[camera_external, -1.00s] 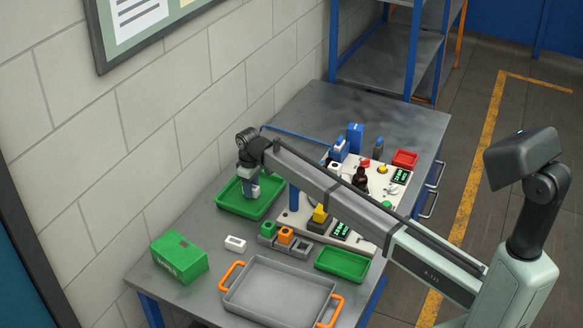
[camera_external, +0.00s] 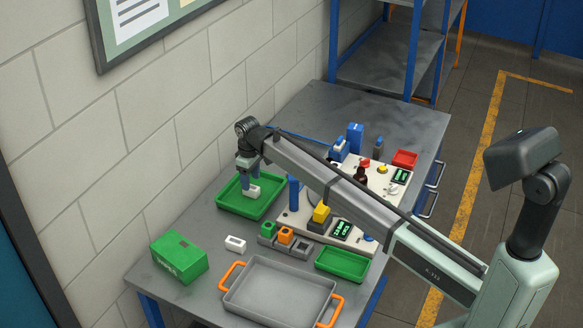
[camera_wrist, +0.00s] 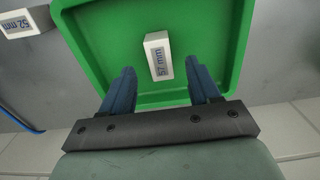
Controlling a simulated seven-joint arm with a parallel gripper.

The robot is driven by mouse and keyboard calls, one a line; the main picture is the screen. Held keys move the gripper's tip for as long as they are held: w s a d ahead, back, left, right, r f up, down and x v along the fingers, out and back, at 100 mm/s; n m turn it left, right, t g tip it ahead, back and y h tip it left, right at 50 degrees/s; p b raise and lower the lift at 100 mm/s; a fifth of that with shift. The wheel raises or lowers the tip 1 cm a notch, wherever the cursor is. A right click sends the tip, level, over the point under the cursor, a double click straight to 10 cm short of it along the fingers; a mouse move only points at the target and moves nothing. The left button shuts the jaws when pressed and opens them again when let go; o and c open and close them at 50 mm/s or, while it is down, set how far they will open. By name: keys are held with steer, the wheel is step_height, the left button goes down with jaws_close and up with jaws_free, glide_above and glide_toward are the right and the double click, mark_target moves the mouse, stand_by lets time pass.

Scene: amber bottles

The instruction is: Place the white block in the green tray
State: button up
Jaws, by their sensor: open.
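A white block (camera_external: 252,191) marked 57 mm lies in the larger green tray (camera_external: 230,198) by the wall. It also shows in the wrist view (camera_wrist: 157,52), over the green tray floor (camera_wrist: 105,40). My gripper (camera_external: 249,181) is over this tray, just above the block. In the wrist view its two dark blue fingers are spread apart, with the block between and beyond the tips and gaps on both sides. A second white block (camera_external: 235,244), marked 52 mm in the wrist view (camera_wrist: 18,22), lies on the table outside the tray.
A green box (camera_external: 179,257), a grey tray with orange handles (camera_external: 280,293) and a smaller green tray (camera_external: 343,263) stand nearer the front. Sockets with green and orange blocks (camera_external: 285,236) and a panel with a blue post (camera_external: 293,193) stand right of the larger tray.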

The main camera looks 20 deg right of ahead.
mark_target(251, 187)
step_height(251, 187, up, 8)
stand_by(0.4)
steer(key=shift+f, duration=0.1)
